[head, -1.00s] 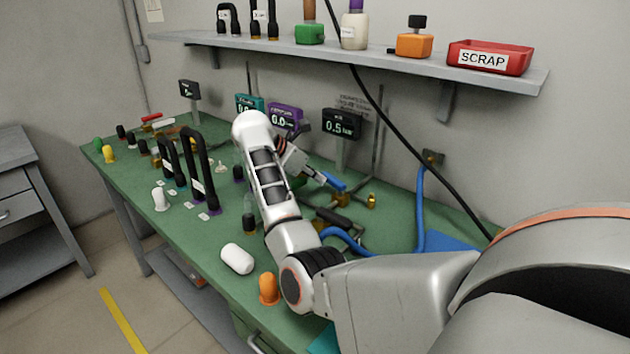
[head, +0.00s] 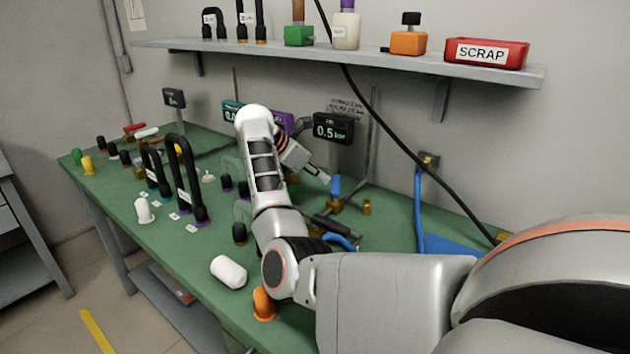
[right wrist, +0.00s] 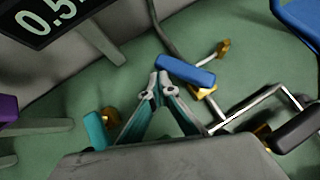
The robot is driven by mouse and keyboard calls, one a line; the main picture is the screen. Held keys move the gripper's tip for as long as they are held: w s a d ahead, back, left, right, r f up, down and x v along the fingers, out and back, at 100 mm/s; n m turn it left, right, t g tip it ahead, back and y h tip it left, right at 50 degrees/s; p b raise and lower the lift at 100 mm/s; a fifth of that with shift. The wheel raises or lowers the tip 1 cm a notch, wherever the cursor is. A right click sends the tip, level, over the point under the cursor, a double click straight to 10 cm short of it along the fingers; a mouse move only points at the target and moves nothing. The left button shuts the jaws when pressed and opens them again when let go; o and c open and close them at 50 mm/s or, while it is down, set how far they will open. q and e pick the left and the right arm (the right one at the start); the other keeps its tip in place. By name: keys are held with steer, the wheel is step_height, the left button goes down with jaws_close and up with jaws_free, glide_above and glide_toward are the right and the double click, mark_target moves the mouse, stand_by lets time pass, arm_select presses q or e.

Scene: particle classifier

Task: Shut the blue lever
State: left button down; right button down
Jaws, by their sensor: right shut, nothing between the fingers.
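The blue lever (head: 336,187) sits on a brass valve (head: 335,206) at the back right of the green bench. It looks short and nearly upright in the head view. In the right wrist view the blue lever (right wrist: 186,70) lies across the picture, just beyond my fingertips. My right gripper (head: 326,178) is shut and empty, immediately left of the lever. In the right wrist view the tips of the right gripper (right wrist: 155,86) are together close to the lever's left end; I cannot tell whether they touch it. My left gripper is not in view.
A pressure display reading 0.5 bar (head: 333,128) stands behind the lever. A black-handled part (head: 330,225) and a blue hose (head: 418,210) are nearby. In the right wrist view a teal lever (right wrist: 96,131) is at left. A shelf (head: 370,63) with a red SCRAP bin (head: 487,53) hangs above.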

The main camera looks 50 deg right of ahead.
mark_target(337, 177)
steer(key=shift+s+d+m+g, duration=0.2)
steer(key=shift+d+m+g, duration=0.45)
steer(key=shift+m, duration=0.15)
steer(key=shift+s+d, duration=0.75)
steer(key=shift+d, duration=0.15)
steer(key=shift+s+d, duration=0.1)
steer(key=v, duration=1.2)
steer(key=shift+r, duration=0.15)
steer(key=shift+d, duration=0.15)
